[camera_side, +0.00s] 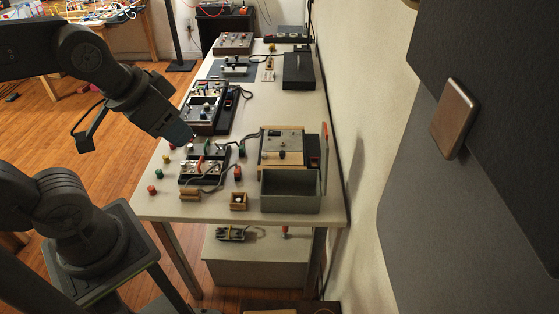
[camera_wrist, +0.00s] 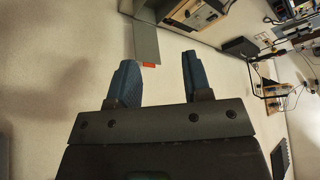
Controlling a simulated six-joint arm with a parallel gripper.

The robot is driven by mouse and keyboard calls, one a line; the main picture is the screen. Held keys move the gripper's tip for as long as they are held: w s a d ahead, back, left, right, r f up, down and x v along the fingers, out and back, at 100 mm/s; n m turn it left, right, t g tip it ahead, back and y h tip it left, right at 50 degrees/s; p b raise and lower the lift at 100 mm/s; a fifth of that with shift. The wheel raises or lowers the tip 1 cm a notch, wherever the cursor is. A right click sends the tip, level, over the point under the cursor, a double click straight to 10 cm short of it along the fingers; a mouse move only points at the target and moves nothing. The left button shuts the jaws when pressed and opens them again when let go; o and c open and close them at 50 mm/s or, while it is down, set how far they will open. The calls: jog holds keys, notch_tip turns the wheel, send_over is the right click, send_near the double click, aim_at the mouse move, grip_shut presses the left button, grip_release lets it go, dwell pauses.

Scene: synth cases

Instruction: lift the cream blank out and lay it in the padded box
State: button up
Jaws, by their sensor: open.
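My gripper (camera_side: 183,134) hangs above the left edge of the table in the side view. In the wrist view its two blue fingers (camera_wrist: 160,72) stand apart with nothing between them. An open grey-green box (camera_side: 291,199) stands at the near right of the table; I cannot see padding or what lies in it. Behind it is a wooden-sided case (camera_side: 268,157) with a grey panel and dark knobs on top. I cannot make out a cream blank for certain in either view. My gripper is to the left of both boxes and apart from them.
An upright grey panel (camera_side: 324,150) with a reddish edge stands on the right, near the wall. Cabled devices (camera_side: 205,163) and small coloured knobs crowd the left side. A small wooden block (camera_side: 239,201) sits at the front edge. Bare pale tabletop (camera_side: 290,104) shows farther back.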

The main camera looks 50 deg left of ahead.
jog(key=shift+o, duration=0.5)
jog(key=n+g, duration=0.6)
jog(key=n, duration=1.2)
send_over(282, 152)
notch_tip(282, 152, down, 16)
jog(key=f, duration=0.1)
notch_tip(282, 152, down, 7)
jog(key=shift+d+f, duration=0.1)
jog(key=shift+f, duration=3.3)
